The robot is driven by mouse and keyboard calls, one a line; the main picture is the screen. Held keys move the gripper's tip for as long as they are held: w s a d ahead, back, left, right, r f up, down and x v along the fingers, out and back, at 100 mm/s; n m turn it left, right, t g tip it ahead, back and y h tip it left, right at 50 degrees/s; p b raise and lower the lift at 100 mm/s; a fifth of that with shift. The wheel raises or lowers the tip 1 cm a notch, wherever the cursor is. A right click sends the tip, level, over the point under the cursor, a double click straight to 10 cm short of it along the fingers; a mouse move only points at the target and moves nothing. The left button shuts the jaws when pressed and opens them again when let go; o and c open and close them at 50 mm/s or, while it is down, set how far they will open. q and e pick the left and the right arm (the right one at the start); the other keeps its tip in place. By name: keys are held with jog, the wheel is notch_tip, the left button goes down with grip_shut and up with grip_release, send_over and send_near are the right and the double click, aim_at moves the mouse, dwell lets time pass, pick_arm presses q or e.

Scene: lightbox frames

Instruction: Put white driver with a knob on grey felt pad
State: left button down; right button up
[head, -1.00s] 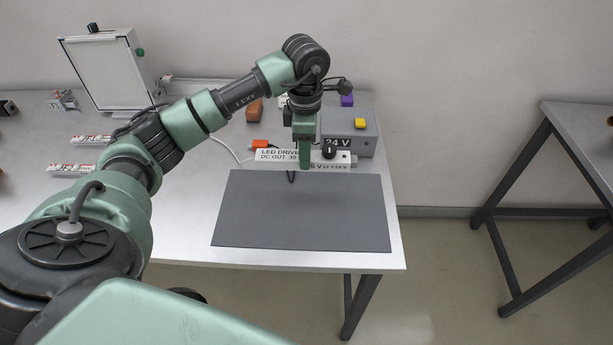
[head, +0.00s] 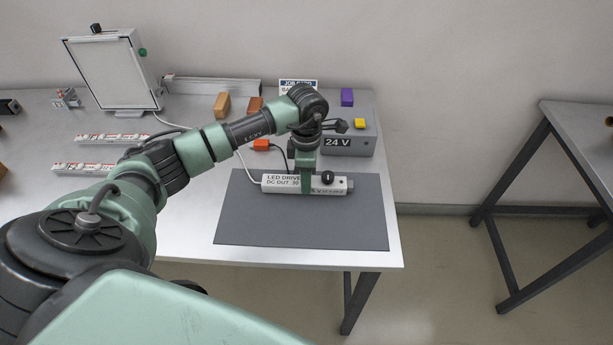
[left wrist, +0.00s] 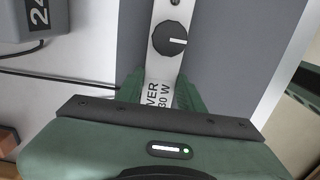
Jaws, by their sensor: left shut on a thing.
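The white driver (head: 280,183), a long bar with "LED DRIVER" lettering and a black knob (head: 328,177) near its right end, is over the back part of the grey felt pad (head: 300,225). My left gripper (head: 306,187) is shut on the driver near its middle, just left of the knob. The left wrist view shows the driver (left wrist: 163,70) between my green fingers, with the knob ahead of them. I cannot tell whether its underside touches the pad. My right gripper is not in view.
A grey 24 V box (head: 350,144) with a yellow button stands behind the pad. An orange connector (head: 261,145), brown blocks (head: 222,104) and a purple block (head: 347,97) lie farther back. LED strips (head: 110,139) and a white panel (head: 112,72) are at left. The front of the pad is bare.

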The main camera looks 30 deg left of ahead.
pick_arm(q)
jog(key=c, duration=0.9)
grip_release()
jog(key=shift+f, duration=0.1)
jog(key=shift+r, duration=0.4)
notch_tip(320, 180, up, 12)
jog(key=b, duration=0.3)
jog(key=shift+f, duration=0.25)
